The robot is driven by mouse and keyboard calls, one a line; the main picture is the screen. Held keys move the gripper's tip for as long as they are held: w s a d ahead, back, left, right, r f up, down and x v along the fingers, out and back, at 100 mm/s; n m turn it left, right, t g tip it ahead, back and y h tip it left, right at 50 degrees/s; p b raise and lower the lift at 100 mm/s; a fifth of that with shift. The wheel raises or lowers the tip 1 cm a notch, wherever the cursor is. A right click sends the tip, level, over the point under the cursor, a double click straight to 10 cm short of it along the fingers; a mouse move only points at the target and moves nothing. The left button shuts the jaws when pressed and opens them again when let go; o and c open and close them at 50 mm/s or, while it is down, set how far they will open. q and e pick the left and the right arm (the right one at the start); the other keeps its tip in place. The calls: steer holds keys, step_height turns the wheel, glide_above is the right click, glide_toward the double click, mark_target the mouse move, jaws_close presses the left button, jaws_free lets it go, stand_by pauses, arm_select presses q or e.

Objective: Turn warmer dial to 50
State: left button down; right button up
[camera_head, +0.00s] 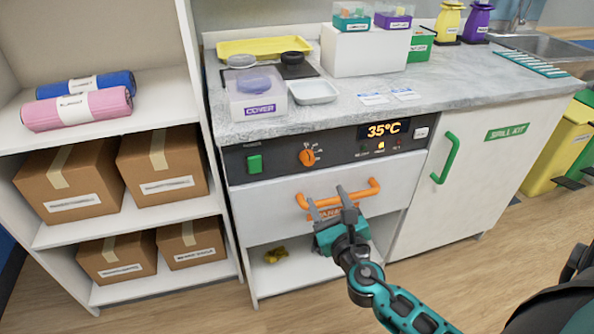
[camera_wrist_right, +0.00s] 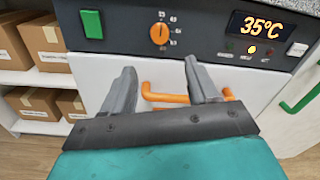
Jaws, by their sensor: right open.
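The orange warmer dial (camera_head: 307,157) sits on the dark control panel (camera_head: 345,150) above the drawer. It also shows in the right wrist view (camera_wrist_right: 159,33), upper centre, with white marks around its right side. The display (camera_head: 384,130) reads 35°C, with small lights below it. My right gripper (camera_head: 329,204) is open and empty, in front of the drawer's orange handle (camera_head: 365,192) and below the dial. In the right wrist view its two fingers (camera_wrist_right: 160,78) point up toward the panel, apart from the dial. My left gripper is not in view.
A green switch (camera_head: 254,164) is left of the dial. The drawer handle sticks out close to my right fingers. A green cabinet handle (camera_head: 445,158) is at the right. The counter (camera_head: 440,82) above carries a box marked COVER (camera_head: 257,99) and trays.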

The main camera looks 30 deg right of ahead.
mark_target(309, 162)
steer(key=x, duration=1.2)
steer(key=shift+f+b, duration=0.1)
steer(key=shift+b, duration=0.25)
steer(key=shift+w+d, duration=0.15)
steer(key=shift+w, duration=0.3)
steer(key=c, duration=1)
steer(key=shift+c, duration=0.2)
